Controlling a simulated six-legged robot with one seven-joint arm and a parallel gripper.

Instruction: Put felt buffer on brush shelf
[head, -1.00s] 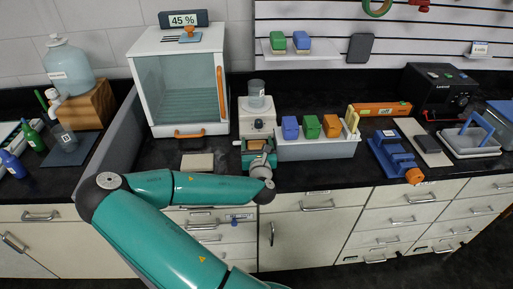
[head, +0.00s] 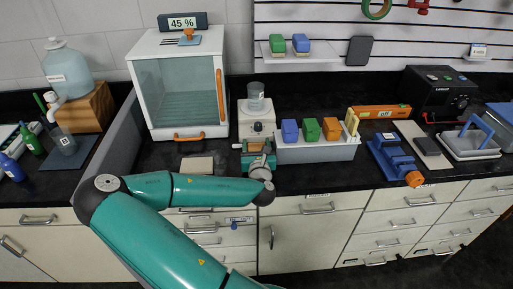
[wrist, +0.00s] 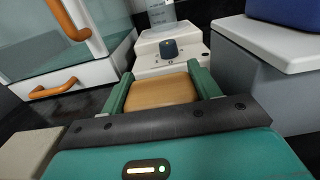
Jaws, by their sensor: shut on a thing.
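My gripper (wrist: 161,92) is shut on a tan, wood-coloured block (wrist: 160,91), which I take to be the felt buffer. Its green fingers press on the block's left and right sides; its underside is hidden. In the head view my gripper (head: 257,147) is at the counter's front, just before a small white device and left of the grey bin. The brush shelf (head: 290,63) is a white ledge on the slatted back wall. It bears a green block (head: 277,47) and a blue block (head: 301,43) at its left and middle; its right end is bare.
The white device (head: 257,131) carries a clear beaker (head: 256,97). A glass-fronted cabinet (head: 179,84) stands left. A beige pad (head: 197,164) lies in front of it. A dark panel (head: 359,50) hangs right of the shelf.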

